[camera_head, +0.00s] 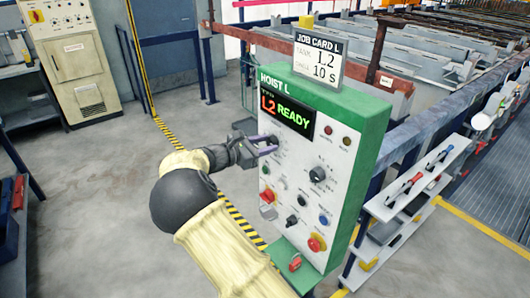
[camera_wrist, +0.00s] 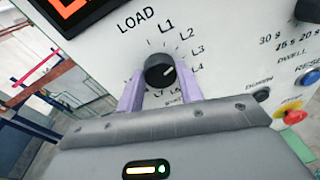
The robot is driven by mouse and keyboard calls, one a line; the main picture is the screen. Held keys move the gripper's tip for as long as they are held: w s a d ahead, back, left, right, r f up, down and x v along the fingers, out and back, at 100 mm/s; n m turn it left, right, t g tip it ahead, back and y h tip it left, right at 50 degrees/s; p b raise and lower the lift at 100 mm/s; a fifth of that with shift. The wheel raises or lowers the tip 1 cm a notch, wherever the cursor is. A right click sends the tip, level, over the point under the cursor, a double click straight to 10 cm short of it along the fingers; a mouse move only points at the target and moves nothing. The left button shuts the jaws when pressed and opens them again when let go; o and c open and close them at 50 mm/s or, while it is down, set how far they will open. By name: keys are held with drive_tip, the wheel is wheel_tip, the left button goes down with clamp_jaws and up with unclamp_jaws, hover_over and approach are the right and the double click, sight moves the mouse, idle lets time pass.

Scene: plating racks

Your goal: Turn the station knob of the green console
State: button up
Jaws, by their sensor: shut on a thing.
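The green console (camera_head: 365,130), marked HOIST L, stands right of centre in the head view. Its display (camera_head: 287,111) reads L2 READY. In the wrist view the black round station knob (camera_wrist: 160,70) sits among the labels LOAD, L1, L2, L3, L4 and others. In the head view my gripper (camera_head: 272,143) is at the console face below the display and hides the knob.
A job card (camera_head: 317,61) on top of the console reads TANK L2 and 10 S. Another black knob (camera_head: 317,174), buttons and a red emergency button (camera_head: 315,244) are on the same face. A shelf with tools (camera_head: 412,190) stands to the right. The floor to the left is clear.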

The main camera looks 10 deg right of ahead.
drive_tip(key=m+b, duration=0.4)
drive_tip(key=b, duration=0.3)
drive_tip(key=m+t+b, duration=0.1)
drive_tip(key=m+b, duration=0.4)
drive_tip(key=b, duration=0.3)
drive_tip(key=m+t+b, duration=0.1)
drive_tip(key=m+b, duration=0.4)
drive_tip(key=b, duration=0.3)
drive_tip(key=shift+s+f+y, duration=0.2)
drive_tip(key=shift+f+y, duration=0.1)
drive_tip(key=shift+y, duration=0.1)
drive_tip(key=shift+m, duration=0.3)
drive_tip(key=shift+r, duration=0.1)
drive_tip(key=o, duration=1)
drive_tip(key=v, duration=1.7)
drive_tip(key=shift+s, duration=0.25)
